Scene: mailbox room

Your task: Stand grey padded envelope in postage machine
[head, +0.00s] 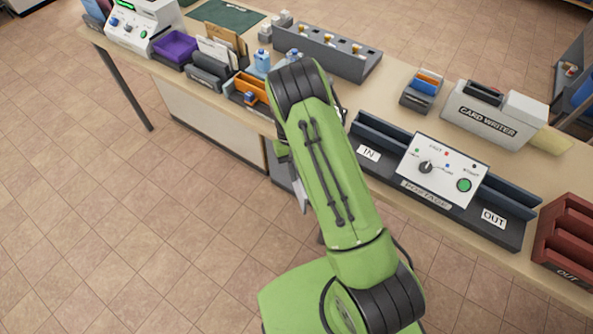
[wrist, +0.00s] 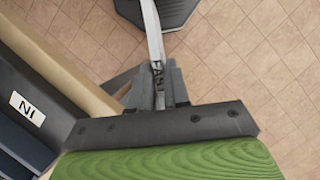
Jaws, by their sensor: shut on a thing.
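The grey padded envelope (wrist: 153,28) shows edge-on as a thin pale strip in the wrist view. My gripper (wrist: 158,82) is shut on it and holds it over the floor side of the counter edge. In the head view only a pale sliver of the envelope (head: 301,196) shows beside my arm, which hides most of the gripper. The postage machine (head: 443,166) is on the counter to the right of my arm. It has a white panel with a knob and a green button, a dark IN trough at left and an OUT trough at right. Its IN label (wrist: 27,108) shows in the wrist view.
A card writer (head: 493,114) and a small grey holder (head: 421,91) stand behind the postage machine. A dark red OUT rack (head: 567,240) is at far right. Trays, bottles and a purple bin (head: 175,49) crowd the counter at left. The floor in front is clear.

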